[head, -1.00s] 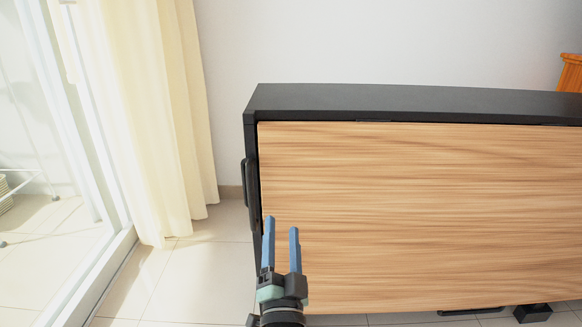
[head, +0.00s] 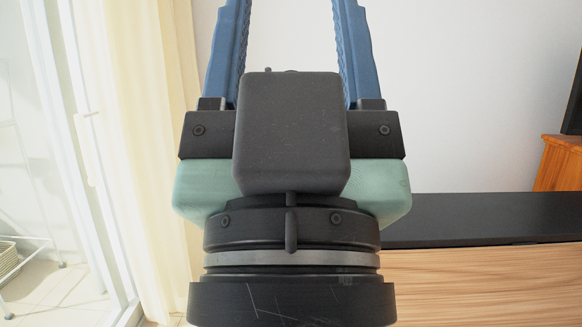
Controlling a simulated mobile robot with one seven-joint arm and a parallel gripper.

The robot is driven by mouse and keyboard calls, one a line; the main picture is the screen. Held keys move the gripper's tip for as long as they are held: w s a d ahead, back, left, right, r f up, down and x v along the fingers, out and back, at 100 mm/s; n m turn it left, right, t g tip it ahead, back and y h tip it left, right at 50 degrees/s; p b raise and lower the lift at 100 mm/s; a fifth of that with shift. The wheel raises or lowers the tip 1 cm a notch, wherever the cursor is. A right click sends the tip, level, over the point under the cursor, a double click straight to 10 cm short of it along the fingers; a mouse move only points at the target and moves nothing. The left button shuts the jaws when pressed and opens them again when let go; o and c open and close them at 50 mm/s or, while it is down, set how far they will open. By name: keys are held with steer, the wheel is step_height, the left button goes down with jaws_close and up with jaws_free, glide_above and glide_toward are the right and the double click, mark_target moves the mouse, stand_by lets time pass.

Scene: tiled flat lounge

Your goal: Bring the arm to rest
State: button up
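My gripper (head: 290,50) fills the middle of the head view, close to the camera and pointing up. Its two blue fingers stand well apart, with only pale wall seen between them. The fingertips run out of the top of the frame. The dark wrist and green collar hide much of what lies behind. No object shows between the visible parts of the fingers.
A black-topped cabinet (head: 490,216) with a wood-grain front (head: 485,285) stands at the lower right, partly hidden by my wrist. A cream curtain (head: 150,120) and a glass door (head: 40,150) are on the left. An orange wooden piece (head: 560,163) stands at the right edge.

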step_height(320, 180, up, 35)
steer(key=p, duration=3.3)
steer(key=shift+r, duration=0.1)
steer(key=shift+c, duration=0.8)
steer(key=shift+w, duration=0.1)
